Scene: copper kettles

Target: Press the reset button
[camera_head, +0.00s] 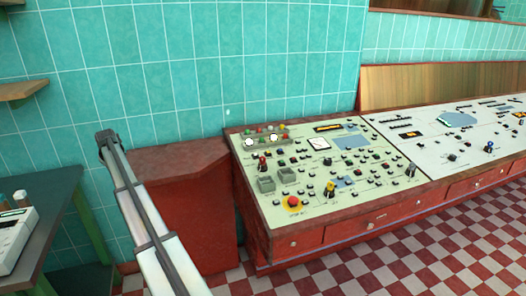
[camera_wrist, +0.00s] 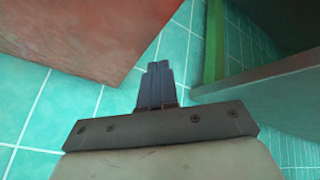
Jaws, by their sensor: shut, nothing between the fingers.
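A pale control panel (camera_head: 318,172) slopes on top of a red wooden desk. It carries many small knobs, switches and lamps. No button can be read as the reset button at this size. My arm rises from the bottom of the head view, and its end (camera_head: 107,140) is left of the panel, well apart from it, near the tiled wall. In the wrist view my gripper (camera_wrist: 160,68) has its fingers together, empty. The panel does not show there.
A red cabinet (camera_head: 190,215) stands between my arm and the panel. A dark green table (camera_head: 50,232) with a white device (camera_head: 14,240) is at the left. A second panel (camera_head: 465,135) continues right. Checkered floor (camera_head: 400,250) is clear in front. A wooden shelf (camera_head: 20,90) juts out upper left.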

